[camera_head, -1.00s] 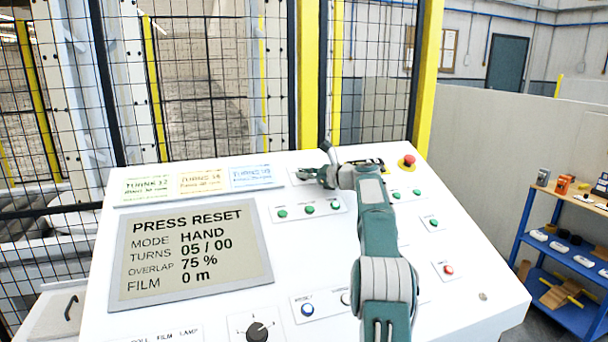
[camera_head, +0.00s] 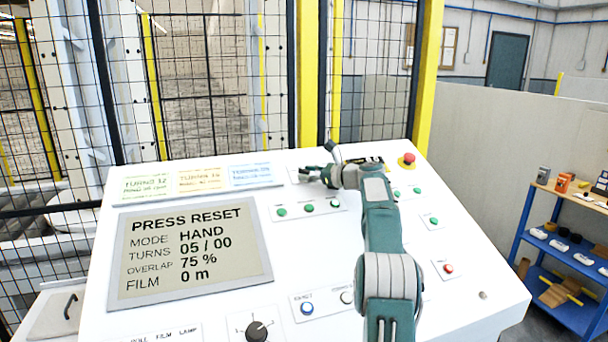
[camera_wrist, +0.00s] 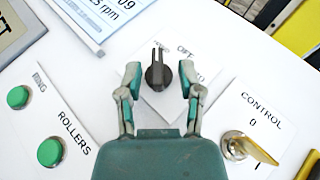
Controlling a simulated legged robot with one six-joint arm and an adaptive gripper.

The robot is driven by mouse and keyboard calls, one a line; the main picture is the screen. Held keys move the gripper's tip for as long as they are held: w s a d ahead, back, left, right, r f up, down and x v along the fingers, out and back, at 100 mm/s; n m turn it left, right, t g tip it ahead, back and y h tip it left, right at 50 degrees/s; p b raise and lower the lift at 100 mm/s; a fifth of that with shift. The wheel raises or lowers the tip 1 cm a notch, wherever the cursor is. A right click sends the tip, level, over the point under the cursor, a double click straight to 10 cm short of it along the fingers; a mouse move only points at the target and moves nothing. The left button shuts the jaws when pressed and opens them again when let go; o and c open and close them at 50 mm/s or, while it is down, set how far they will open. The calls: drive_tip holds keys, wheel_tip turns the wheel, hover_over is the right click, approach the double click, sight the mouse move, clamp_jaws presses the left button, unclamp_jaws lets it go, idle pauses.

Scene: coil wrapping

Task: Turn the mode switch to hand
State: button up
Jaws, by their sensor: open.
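The mode switch (camera_wrist: 158,72) is a dark knob on a white plate in the wrist view. Its ridge points up in the picture, to the left of the printed OFF. A partly hidden label ending in O shows at its right; no HAND label is readable on the plate. My gripper (camera_wrist: 161,80) is open, with one finger on each side of the knob and gaps visible. In the head view my gripper (camera_head: 312,175) is at the upper middle of the panel and hides the switch. The display (camera_head: 190,253) reads PRESS RESET and MODE HAND.
A key switch (camera_wrist: 235,147) marked CONTROL is close by on the right. Green buttons (camera_wrist: 50,152) are at the lower left. A red emergency button (camera_head: 407,159) is at the panel's upper right. A mesh fence (camera_head: 205,90) stands behind the panel.

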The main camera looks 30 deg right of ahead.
drive_tip(key=v, duration=1)
drive_tip(key=shift+s+d+f, duration=0.1)
drive_tip(key=shift+s, duration=0.25)
drive_tip(key=shift+s, duration=0.1)
